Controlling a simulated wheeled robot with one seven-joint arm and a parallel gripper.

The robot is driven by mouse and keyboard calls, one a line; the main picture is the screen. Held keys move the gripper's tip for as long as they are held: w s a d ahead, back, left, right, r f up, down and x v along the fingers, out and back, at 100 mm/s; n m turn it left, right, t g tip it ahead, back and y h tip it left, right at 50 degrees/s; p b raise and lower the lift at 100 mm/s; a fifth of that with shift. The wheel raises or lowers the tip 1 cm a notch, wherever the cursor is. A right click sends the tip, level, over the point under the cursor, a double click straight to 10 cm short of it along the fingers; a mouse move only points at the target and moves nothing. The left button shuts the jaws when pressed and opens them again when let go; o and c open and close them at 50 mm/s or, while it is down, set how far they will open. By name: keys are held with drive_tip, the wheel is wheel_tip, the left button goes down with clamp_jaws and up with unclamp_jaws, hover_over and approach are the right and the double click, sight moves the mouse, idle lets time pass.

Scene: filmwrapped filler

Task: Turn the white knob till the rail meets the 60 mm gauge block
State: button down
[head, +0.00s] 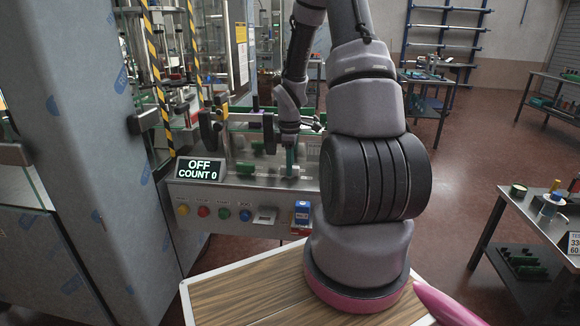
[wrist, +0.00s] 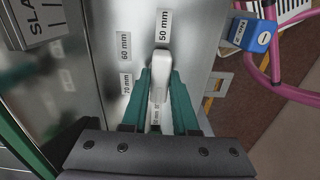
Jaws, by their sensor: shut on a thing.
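The white knob (wrist: 160,75) is an elongated white piece between my green fingers in the wrist view, with its far end just below the 50 mm label. My gripper (wrist: 160,85) is shut on it, with a finger on each side.
Labels 60 mm (wrist: 124,46) and 70 mm (wrist: 126,83) are left of the knob. A display (head: 199,170) reads OFF, COUNT 0, above several coloured buttons. A tall grey cabinet (head: 75,110) stands close on the left. A side table (head: 535,215) is at the right.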

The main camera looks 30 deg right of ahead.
drive_tip(key=m, duration=0.5)
drive_tip(key=shift+m, duration=0.3)
drive_tip(key=m, duration=1.7)
drive_tip(key=shift+m, duration=0.3)
drive_tip(key=c, duration=0.7)
unclamp_jaws()
drive_tip(key=shift+r, duration=0.1)
